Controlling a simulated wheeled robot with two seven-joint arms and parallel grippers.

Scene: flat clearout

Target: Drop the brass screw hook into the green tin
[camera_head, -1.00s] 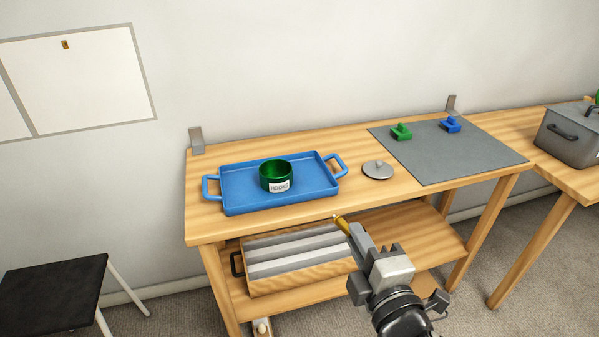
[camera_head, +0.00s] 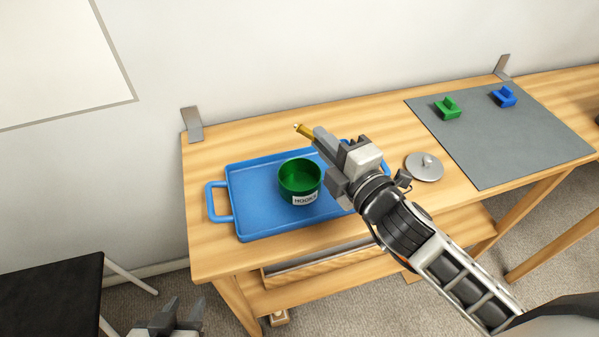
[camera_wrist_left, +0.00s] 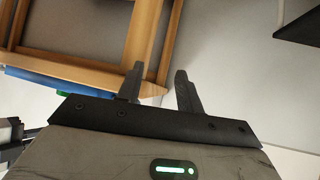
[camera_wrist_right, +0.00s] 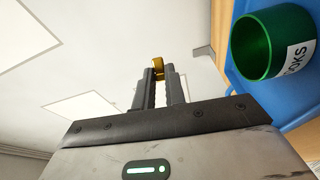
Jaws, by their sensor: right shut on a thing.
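The brass screw hook (camera_head: 304,131) is held in my right gripper (camera_head: 322,142), which is shut on it. It also shows between the fingertips in the right wrist view (camera_wrist_right: 158,66). The green tin (camera_head: 300,182) stands upright and open on the blue tray (camera_head: 245,221), with a white label reading HOOKS. In the head view the right gripper appears above and just behind the tin's right rim. In the right wrist view the tin (camera_wrist_right: 262,50) is to the right of the fingers. My left gripper (camera_wrist_left: 160,85) is open and empty, low at the bottom left of the head view.
A round grey lid (camera_head: 425,168) lies on the workbench (camera_head: 215,160) right of the tray. A grey mat (camera_head: 480,150) holds a green block (camera_head: 447,108) and a blue block (camera_head: 504,96). A black stool (camera_head: 50,300) stands at the left.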

